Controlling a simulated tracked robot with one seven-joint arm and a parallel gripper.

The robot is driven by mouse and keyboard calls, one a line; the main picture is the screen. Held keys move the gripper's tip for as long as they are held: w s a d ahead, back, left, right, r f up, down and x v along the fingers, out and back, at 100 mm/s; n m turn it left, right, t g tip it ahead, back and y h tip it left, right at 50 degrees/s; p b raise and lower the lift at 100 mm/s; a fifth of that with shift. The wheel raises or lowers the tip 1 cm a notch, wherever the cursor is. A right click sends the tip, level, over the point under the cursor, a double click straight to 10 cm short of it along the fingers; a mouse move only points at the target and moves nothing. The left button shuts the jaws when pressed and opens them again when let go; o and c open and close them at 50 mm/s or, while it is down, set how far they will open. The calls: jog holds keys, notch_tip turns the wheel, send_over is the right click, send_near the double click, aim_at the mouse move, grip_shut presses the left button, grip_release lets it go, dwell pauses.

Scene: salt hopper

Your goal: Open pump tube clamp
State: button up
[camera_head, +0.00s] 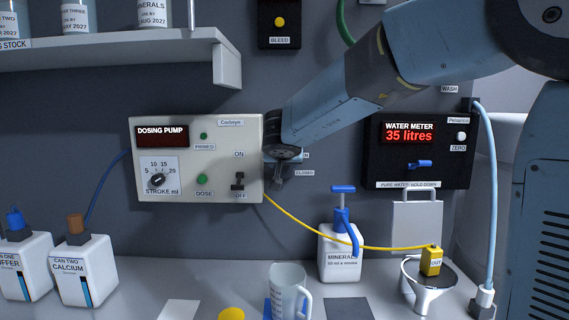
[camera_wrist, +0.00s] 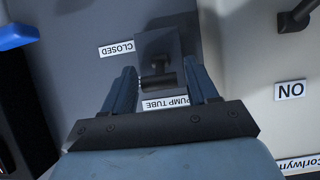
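The pump tube clamp shows in the wrist view as a dark plate with a short stem and a dark cross-bar handle (camera_wrist: 158,82). The PUMP TUBE label (camera_wrist: 166,103) and the CLOSED label (camera_wrist: 117,49) appear upside down beside it. My gripper (camera_wrist: 160,76) is open, with one finger on each side of the handle. Gaps seem to show between handle and fingers, but contact is unclear. In the head view my gripper (camera_head: 281,172) is at the right side of the dosing pump (camera_head: 222,170), hiding most of the clamp. The CLOSED label (camera_head: 304,173) shows beside it.
The dosing pump's switch (camera_head: 238,182) is close to the left of my gripper. The water meter (camera_head: 417,150) is to the right. A jug (camera_head: 288,290) stands on the bench below.

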jog(key=v, duration=1.3)
jog(key=shift+s+r, duration=0.15)
jog(key=shift+s, duration=0.15)
jog(key=s+d+r+n+t+y, duration=0.2)
jog(key=s+d+r+n+y, duration=0.1)
jog(key=d+r+y, duration=0.15)
jog(key=s+d+f+m+g+h, duration=0.1)
jog(key=s+d+f+g, duration=0.2)
jog(key=s+d+f, duration=0.2)
jog(key=s+d+f+g+h, duration=0.1)
jog(key=s+d+f+g, duration=0.2)
jog(key=s+d+f, duration=0.3)
jog(key=s+d+f+m+g+h, duration=0.1)
jog(key=s+d+f+g+h, duration=0.1)
jog(key=s+d+f, duration=0.4)
jog(key=shift+s+d+f+m+g, duration=0.15)
jog(key=shift+s+f+m+g, duration=0.2)
jog(key=shift+s+f, duration=1)
